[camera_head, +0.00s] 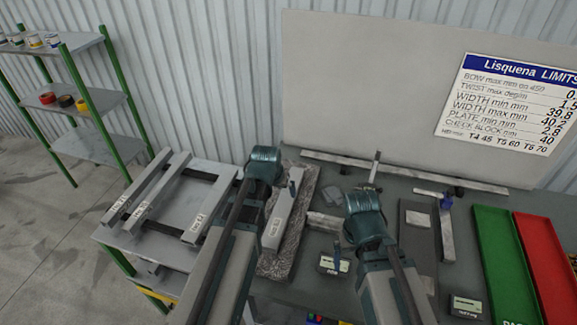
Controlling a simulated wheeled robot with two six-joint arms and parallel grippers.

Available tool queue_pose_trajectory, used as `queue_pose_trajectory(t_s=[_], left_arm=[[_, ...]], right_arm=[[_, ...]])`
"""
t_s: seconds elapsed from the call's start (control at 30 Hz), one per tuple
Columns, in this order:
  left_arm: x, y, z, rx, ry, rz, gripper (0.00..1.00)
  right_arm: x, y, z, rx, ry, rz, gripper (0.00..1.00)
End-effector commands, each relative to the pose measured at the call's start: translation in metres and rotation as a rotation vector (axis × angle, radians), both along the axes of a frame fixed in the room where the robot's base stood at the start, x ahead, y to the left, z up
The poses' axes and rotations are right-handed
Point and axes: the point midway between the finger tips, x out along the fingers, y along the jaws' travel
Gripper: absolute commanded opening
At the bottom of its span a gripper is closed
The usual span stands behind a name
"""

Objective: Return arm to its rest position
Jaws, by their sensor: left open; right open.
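My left arm (226,270) comes up from the bottom edge, left of centre, to a teal joint (264,165). My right arm (382,290) comes up right of centre to a teal joint (364,217). Both arms look folded, with dark links beside the grey ones. I cannot make out the fingers of either gripper in the head view. No held object shows.
A labelled grey bar (281,219) lies on a speckled slab (302,227) close to my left arm. Labelled bars (211,207) lie on a rack at left.

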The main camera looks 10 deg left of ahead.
Motion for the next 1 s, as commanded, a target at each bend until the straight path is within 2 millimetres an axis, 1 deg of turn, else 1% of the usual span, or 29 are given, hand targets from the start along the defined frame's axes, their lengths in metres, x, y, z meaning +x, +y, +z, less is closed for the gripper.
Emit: queue_pose_trajectory(t_s=[0.17, 0.37, 1.0], left_arm=[[0.002, 0.000, -0.007, 0.000, 0.000, 0.000, 1.00], [0.009, 0.000, -0.024, 0.000, 0.000, 0.000, 1.00], [0.042, -0.001, -0.106, 0.000, 0.000, 0.000, 1.00]], right_arm=[[0.000, 0.000, -0.007, 0.000, 0.000, 0.001, 1.00], [0.000, 0.000, -0.024, -0.001, 0.000, 0.004, 1.00], [0.000, 0.000, -0.106, -0.003, 0.000, 0.012, 1.00]])
